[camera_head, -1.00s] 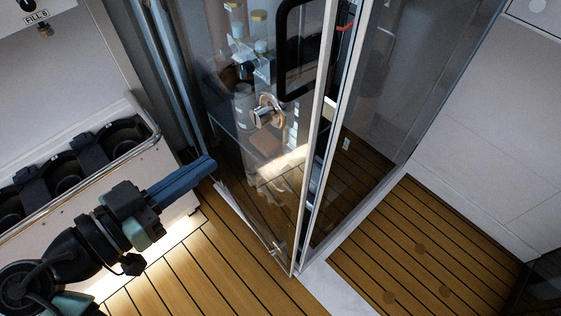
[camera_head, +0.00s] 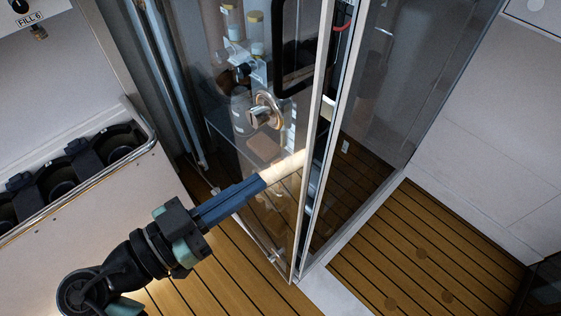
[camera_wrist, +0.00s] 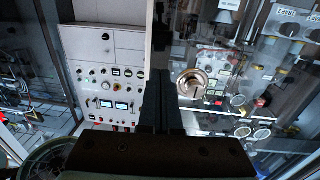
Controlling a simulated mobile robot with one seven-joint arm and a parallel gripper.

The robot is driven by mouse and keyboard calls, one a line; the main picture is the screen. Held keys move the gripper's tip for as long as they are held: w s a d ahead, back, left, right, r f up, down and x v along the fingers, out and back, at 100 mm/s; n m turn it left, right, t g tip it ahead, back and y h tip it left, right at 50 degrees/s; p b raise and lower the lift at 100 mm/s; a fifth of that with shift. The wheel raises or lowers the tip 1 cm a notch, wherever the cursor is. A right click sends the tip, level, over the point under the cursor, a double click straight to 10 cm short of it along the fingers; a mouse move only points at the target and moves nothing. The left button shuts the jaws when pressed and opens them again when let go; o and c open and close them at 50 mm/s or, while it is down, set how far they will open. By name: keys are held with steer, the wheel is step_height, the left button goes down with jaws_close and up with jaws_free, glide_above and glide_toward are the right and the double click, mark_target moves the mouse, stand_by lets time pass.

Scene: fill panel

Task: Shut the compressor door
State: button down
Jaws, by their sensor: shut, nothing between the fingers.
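The compressor door (camera_head: 285,215) is a clear glass panel in a pale metal frame, with a black handle (camera_head: 279,70) on it. Its right edge stands beside an upright frame post (camera_head: 335,120), with a narrow dark gap between them. My gripper (camera_head: 262,183) is shut and empty, its blue-grey fingers pointing at the lower part of the glass. I cannot tell if the tips touch it. A round metal knob (camera_head: 266,112) shows above the fingertips; it also shows in the wrist view (camera_wrist: 192,84), right of my fingers (camera_wrist: 162,90).
A cabinet with a rail and dark round holders (camera_head: 70,180) stands on the left. A second glass pane (camera_head: 400,90) and a pale wall (camera_head: 500,150) are on the right. The wooden floor (camera_head: 225,275) in front of the door is clear. A control panel (camera_wrist: 103,80) shows in the wrist view.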

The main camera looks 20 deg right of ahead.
mark_target(297, 157)
steer(key=shift+x, duration=3.15)
steer(key=shift+d, duration=0.1)
